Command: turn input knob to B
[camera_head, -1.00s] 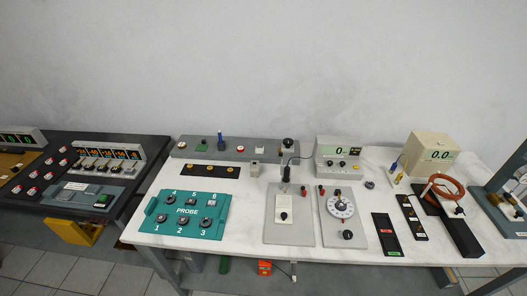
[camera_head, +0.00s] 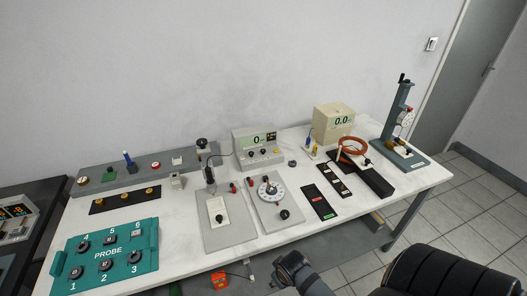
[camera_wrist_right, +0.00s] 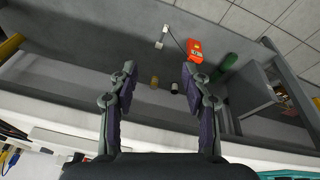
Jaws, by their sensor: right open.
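No lettering is legible enough to tell which knob is the input knob or where B lies. A meter box (camera_head: 257,149) with a lit display has small knobs on its front. In front of it, a grey plate holds a white round dial (camera_head: 270,190) and a black knob (camera_head: 285,214). A second grey plate (camera_head: 225,222) to its left carries a white switch panel. My right gripper (camera_wrist_right: 159,78) is open and empty in the right wrist view, with its fingers apart over the floor area beside the table. My right arm shows at the bottom of the head view.
A teal PROBE box (camera_head: 105,253) with several numbered knobs stands at the table's front left. A beige display box (camera_head: 333,122), an orange coil (camera_head: 352,143) and a gauge stand (camera_head: 403,135) are on the right. An orange device (camera_wrist_right: 195,51) lies below the table.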

